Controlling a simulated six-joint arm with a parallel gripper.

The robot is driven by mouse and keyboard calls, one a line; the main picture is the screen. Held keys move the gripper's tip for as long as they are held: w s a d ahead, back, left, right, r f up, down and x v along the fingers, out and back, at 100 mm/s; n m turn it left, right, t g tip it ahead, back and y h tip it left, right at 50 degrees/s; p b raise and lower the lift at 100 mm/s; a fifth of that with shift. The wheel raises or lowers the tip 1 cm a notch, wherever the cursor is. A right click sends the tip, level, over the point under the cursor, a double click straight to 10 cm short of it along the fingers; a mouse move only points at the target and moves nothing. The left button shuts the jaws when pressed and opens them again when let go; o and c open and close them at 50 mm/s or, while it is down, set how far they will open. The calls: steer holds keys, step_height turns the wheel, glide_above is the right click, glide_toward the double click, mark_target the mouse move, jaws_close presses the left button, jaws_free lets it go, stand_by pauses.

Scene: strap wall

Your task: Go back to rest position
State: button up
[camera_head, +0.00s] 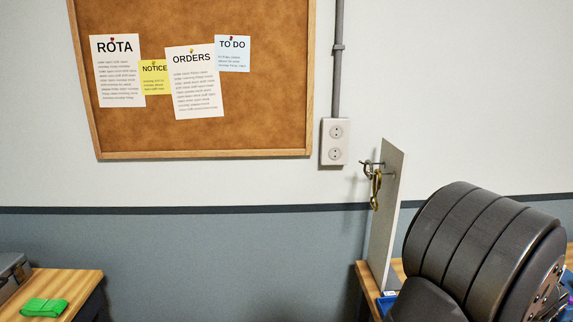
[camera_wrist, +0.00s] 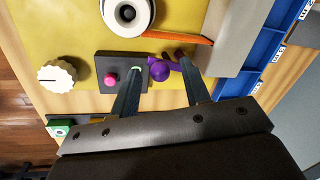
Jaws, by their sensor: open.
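My gripper (camera_wrist: 159,62) shows in the wrist view with its two dark fingers spread apart. Nothing is held between them. Beyond the fingertips are a dark grey block (camera_wrist: 106,62) with a pink knob (camera_wrist: 110,79) and a purple ball (camera_wrist: 159,72). I cannot tell how far the fingers are above these. The head view does not show the fingers; a large dark part of my arm fills its lower right.
An upright pale panel (camera_head: 385,215) with a hook and a brass clip (camera_head: 376,190) stands left of my arm. A folded green strap (camera_head: 44,307) lies on the left table (camera_head: 85,281). The wrist view shows a yellow mat (camera_wrist: 60,25), a white knob (camera_wrist: 57,76) and blue bins (camera_wrist: 262,50).

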steer(key=s+d+r, duration=0.1)
steer(key=s+r, duration=0.2)
steer(key=r, duration=1.5)
steer(key=w+f, duration=0.1)
steer(key=f, duration=0.5)
steer(key=w+f, duration=0.1)
steer(key=f, duration=0.4)
steer(key=w+a+f, duration=0.1)
steer(key=f, duration=0.5)
steer(key=shift+f, duration=0.3)
steer(key=shift+d+f, duration=0.1)
steer(key=shift+f, duration=0.2)
steer(key=n, duration=0.2)
steer(key=d+n, duration=0.1)
steer(key=shift+d+r+n+y, duration=0.1)
steer(key=shift+d+n+y, duration=0.2)
steer(key=shift+n, duration=0.1)
steer(key=v, duration=1.7)
steer(key=w+a+f+m+g+h, duration=0.2)
steer(key=w+f+g+h, duration=0.1)
steer(key=w+f, duration=0.3)
steer(key=shift+w+a+g, duration=0.15)
steer(key=shift+a+g, duration=0.05)
steer(key=shift+g, duration=0.2)
steer(key=shift+r, duration=0.1)
